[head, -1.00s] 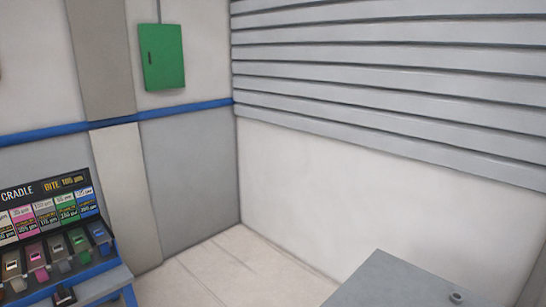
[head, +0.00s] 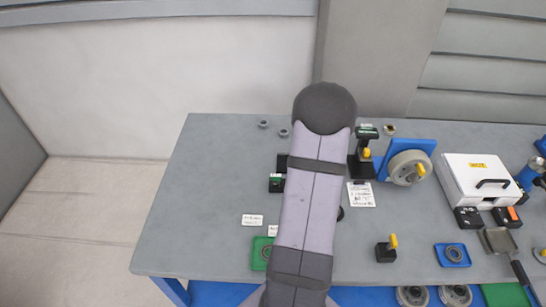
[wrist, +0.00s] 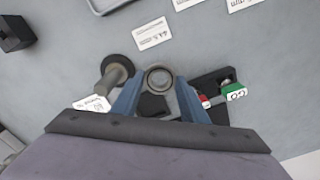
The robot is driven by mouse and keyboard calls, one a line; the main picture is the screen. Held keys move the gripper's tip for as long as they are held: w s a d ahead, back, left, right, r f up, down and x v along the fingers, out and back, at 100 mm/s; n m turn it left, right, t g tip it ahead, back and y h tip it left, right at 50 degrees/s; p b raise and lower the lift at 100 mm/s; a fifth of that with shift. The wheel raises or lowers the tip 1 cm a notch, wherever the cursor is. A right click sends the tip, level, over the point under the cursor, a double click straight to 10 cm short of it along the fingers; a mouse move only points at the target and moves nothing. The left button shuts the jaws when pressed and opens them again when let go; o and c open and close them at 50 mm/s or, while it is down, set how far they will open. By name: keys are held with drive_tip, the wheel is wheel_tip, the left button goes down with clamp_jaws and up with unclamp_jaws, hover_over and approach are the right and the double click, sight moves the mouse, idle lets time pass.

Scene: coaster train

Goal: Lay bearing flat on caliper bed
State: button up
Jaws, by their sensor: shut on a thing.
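A ring-shaped metal bearing (wrist: 159,77) sits between the fingertips of my gripper (wrist: 158,86) in the wrist view, and the fingers are shut on it. Its face shows as a ring to the camera. A black device with a green-and-white display (wrist: 234,91) lies just right of the fingers and looks like the caliper; the right finger partly covers it. Its display end also shows in the head view (head: 276,182), left of my arm. I cannot tell whether the bearing touches the bed. My arm hides the gripper and the bearing in the head view.
A dark round-based post (wrist: 116,70) stands close left of the fingers. White cards (wrist: 152,34) lie beyond. On the grey bench (head: 205,195) are a green tray (head: 260,254), a blue tray (head: 453,256), a yellow-knobbed black block (head: 386,251) and a white case (head: 478,180). The bench's left side is mostly clear.

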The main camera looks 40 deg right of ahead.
drive_tip(key=w+d+m, duration=0.1)
drive_tip(key=w+d, duration=0.1)
drive_tip(key=d, duration=0.2)
drive_tip(key=w+d+m, duration=0.1)
drive_tip(key=w+d, duration=0.1)
drive_tip(key=d, duration=0.3)
drive_tip(key=w+d+r+m+p, duration=0.1)
drive_tip(key=w+d+m, duration=0.1)
drive_tip(key=w+d, duration=0.1)
drive_tip(key=shift+d+r, duration=0.1)
drive_tip(key=shift+d, duration=0.6)
drive_tip(key=shift+w+d+m, duration=0.25)
drive_tip(key=shift+d+m, duration=0.2)
drive_tip(key=shift+d, duration=0.1)
drive_tip(key=shift+w+d+m, duration=0.2)
drive_tip(key=shift+d+m, duration=0.25)
drive_tip(key=shift+d, duration=0.05)
drive_tip(key=shift+p, duration=0.3)
drive_tip(key=shift+f+b, duration=1.5)
drive_tip(key=shift+f, duration=0.7)
drive_tip(key=shift+f+b, duration=0.3)
drive_tip(key=shift+f, duration=0.05)
drive_tip(key=o, duration=1.1)
drive_tip(key=shift+r, duration=0.15)
